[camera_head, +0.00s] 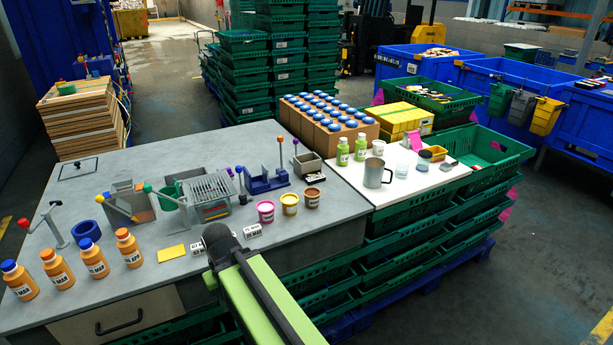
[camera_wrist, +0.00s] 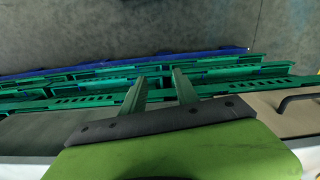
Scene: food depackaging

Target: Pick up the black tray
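I cannot pick out a black tray with certainty. In the head view, a flat dark-edged panel with a small handle (camera_head: 78,168) lies at the table's back left. A small grey open-topped box (camera_head: 308,164) stands near the table's right edge. My gripper (camera_head: 220,240) is a dark shape above the front edge of the grey table. It is apart from both. In the wrist view, a dark bolted bar (camera_wrist: 160,122) on my green arm crosses the lower middle.
Orange bottles (camera_head: 97,260), small tubs (camera_head: 289,203) and grey bins (camera_head: 132,203) stand on the grey table (camera_head: 340,225). A metal jug (camera_head: 374,172) stands on the white surface at right. Green crates (camera_head: 400,240) are stacked below. Some bare tabletop shows near the front right.

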